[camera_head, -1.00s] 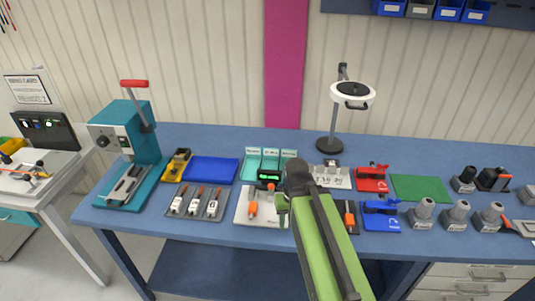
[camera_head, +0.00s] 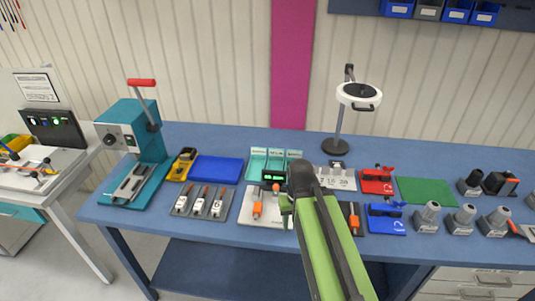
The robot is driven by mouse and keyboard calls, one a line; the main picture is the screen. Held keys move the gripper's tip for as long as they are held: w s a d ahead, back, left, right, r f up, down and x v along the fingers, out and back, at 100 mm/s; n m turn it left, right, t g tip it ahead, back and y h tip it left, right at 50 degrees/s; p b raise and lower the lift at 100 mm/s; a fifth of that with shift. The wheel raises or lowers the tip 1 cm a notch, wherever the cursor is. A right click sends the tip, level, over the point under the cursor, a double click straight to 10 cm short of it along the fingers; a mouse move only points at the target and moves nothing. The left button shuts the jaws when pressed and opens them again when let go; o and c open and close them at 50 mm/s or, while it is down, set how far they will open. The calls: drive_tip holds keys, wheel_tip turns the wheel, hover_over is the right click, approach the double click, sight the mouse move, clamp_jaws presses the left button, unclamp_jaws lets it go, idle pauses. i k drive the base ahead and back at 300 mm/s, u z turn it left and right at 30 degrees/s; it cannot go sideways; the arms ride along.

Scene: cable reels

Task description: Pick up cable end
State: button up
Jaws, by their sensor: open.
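My arm reaches over the blue workbench, and its dark wrist hides part of the bench behind it. My gripper (camera_head: 287,204) shows only as a small green part left of the wrist, open, with its fingertips mostly hidden. It is over a white board (camera_head: 268,220). An orange-ended piece (camera_head: 257,210) stands on that board, just left of the gripper and apart from it. Another orange piece (camera_head: 354,221) lies right of my arm on a dark holder. I cannot tell which piece, if any, is the cable end.
A teal press (camera_head: 132,150) with a red handle stands at the left. A blue tray (camera_head: 216,169), teal bins (camera_head: 275,160) and a green mat (camera_head: 427,191) lie along the bench. A magnifier lamp (camera_head: 359,96) rises behind. Grey connectors (camera_head: 428,212) crowd the right.

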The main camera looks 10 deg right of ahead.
sight(257, 207)
drive_tip(key=u, duration=1.75)
drive_tip(key=i, duration=0.4)
drive_tip(key=u, duration=0.2)
drive_tip(key=k, duration=0.95)
drive_tip(key=z, duration=0.1)
drive_tip(key=i, duration=0.95)
drive_tip(key=u, duration=0.05)
